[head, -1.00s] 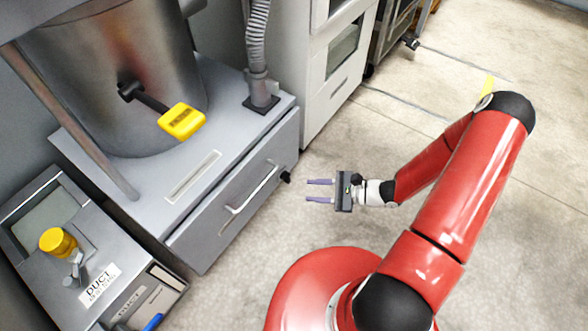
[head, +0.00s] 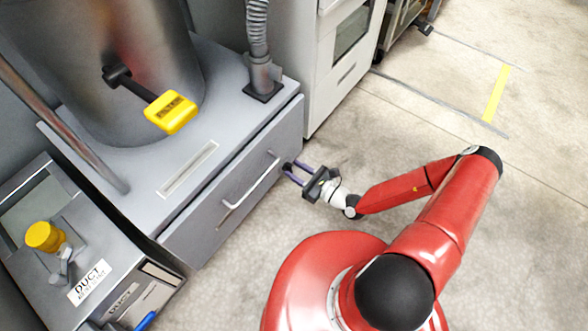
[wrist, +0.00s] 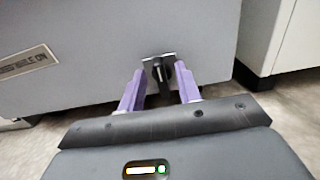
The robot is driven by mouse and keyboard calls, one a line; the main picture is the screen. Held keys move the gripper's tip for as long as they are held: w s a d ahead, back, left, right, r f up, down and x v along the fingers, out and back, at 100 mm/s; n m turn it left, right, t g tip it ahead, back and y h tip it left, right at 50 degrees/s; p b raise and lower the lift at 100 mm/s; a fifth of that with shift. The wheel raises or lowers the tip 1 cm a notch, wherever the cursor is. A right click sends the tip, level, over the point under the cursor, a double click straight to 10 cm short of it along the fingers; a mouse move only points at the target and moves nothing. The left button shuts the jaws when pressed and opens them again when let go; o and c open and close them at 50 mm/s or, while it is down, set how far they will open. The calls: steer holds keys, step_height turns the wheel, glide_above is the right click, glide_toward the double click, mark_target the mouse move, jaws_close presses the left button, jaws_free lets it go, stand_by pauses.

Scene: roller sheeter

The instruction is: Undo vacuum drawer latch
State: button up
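The vacuum drawer (head: 213,210) is a grey front with a silver bar handle (head: 252,185) in the head view. Its black latch (head: 288,166) sits at the drawer's right end. In the wrist view the latch (wrist: 159,72) is a small dark knob on a plate, upright, between the finger tips. My gripper (head: 295,173) has two purple fingers, spread apart, with their tips at the latch; the wrist view shows my gripper (wrist: 160,82) from behind. I cannot tell whether the fingers touch the latch.
A metal drum with a yellow-tagged lever (head: 170,112) stands above the drawer. A duct box with a yellow knob (head: 45,237) is at the lower left. A white cabinet (head: 345,60) stands right of the drawer. The floor (head: 420,120) to the right is clear.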

steer(key=shift+w+a, duration=0.4)
steer(key=shift+a, duration=0.1)
steer(key=c, duration=0.7)
